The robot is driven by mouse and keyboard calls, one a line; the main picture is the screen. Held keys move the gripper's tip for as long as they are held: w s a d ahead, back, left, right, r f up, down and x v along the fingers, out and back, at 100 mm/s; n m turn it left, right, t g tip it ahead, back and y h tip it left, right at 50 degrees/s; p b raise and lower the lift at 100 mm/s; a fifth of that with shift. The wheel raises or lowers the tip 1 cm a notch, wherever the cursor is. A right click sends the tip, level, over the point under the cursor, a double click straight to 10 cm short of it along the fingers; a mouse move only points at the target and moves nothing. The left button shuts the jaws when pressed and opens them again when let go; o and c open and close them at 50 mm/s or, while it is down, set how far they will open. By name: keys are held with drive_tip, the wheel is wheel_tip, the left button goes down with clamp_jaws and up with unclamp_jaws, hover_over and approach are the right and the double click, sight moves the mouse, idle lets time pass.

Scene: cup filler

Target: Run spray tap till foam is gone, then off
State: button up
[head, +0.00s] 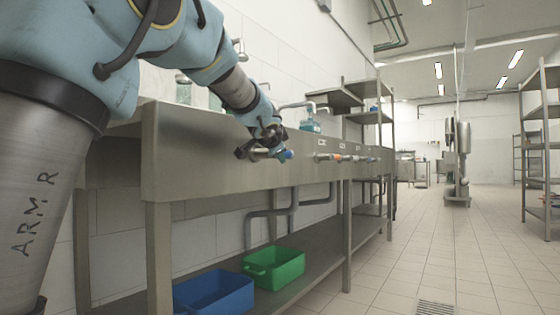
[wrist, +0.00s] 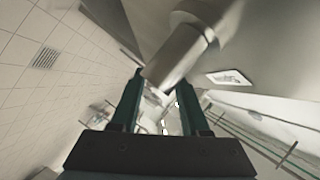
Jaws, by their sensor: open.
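My gripper (head: 265,150) is at the front panel of the long steel sink unit (head: 200,160), beside a blue-tipped tap handle (head: 288,154). In the wrist view my gripper (wrist: 158,82) has its two teal fingers apart. A pale cylindrical metal tap part (wrist: 182,52) reaches from the panel toward the space between the fingertips. I cannot tell whether the fingers touch it. A small label plate (wrist: 230,77) is beside it on the panel. A spout (head: 296,105) rises behind the panel. The basin's inside is hidden, and no foam or running water shows.
More tap handles, one orange-tipped (head: 338,157), line the panel to the right. A green crate (head: 274,268) and a blue crate (head: 215,294) stand on the lower shelf. The tiled floor (head: 430,260) to the right is open, with a steel rack (head: 535,160) beyond.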

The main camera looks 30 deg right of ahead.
drive_tip(key=b+v, duration=0.1)
drive_tip(key=v, duration=0.5)
idle(0.3)
